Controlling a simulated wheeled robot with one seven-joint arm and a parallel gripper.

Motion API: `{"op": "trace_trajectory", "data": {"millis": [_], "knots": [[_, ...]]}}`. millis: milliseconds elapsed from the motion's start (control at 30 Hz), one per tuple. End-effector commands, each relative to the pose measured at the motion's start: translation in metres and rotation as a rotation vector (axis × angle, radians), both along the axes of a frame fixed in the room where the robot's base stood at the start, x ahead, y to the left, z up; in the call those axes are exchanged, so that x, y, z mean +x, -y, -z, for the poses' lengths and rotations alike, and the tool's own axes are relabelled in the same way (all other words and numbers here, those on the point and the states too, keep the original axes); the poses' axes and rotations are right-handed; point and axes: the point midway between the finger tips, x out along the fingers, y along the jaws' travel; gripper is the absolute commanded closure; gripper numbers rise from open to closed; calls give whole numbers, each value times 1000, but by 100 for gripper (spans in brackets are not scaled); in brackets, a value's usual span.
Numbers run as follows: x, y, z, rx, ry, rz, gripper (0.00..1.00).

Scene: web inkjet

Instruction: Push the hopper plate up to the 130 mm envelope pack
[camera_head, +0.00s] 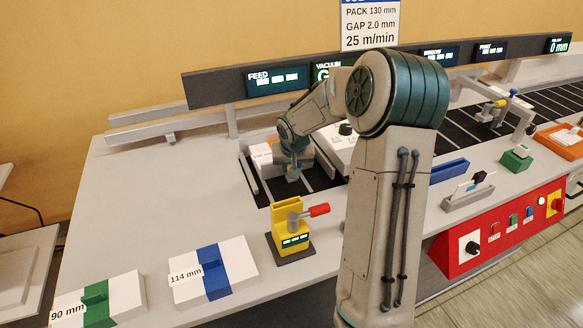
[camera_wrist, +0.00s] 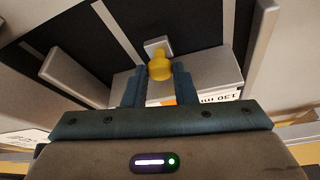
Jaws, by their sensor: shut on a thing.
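The 130 mm envelope pack (camera_head: 262,157) lies on the dark feed bed, partly hidden behind my arm in the head view. My gripper (camera_wrist: 160,72) is shut on a yellow knob (camera_wrist: 160,67), one finger on each side. A small grey piece (camera_wrist: 157,46) shows just beyond the knob, seemingly the hopper plate's mount; most of the plate is hidden. In the head view my gripper (camera_head: 292,174) points down beside the pack. Whether plate and pack touch I cannot tell.
A pale guide rail (camera_wrist: 75,76) runs left of my gripper. A yellow device with a red handle (camera_head: 290,238) stands in front. The 114 mm pack (camera_head: 235,262) and 90 mm pack (camera_head: 122,290) lie front left. A display beam (camera_head: 215,90) spans behind.

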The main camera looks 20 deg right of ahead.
Motion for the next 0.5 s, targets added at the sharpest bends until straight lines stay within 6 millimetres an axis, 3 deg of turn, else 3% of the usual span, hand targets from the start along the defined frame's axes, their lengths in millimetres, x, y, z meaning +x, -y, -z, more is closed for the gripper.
{"op": "trace_trajectory", "data": {"millis": [133, 167, 200, 233, 500], "knots": [[1, 0, -1, 0, 3, -1, 88], [1, 0, -1, 0, 3, -1, 67], [1, 0, -1, 0, 3, -1, 56], [1, 0, -1, 0, 3, -1, 54], [0, 0, -1, 0, 2, 0, 54]]}}
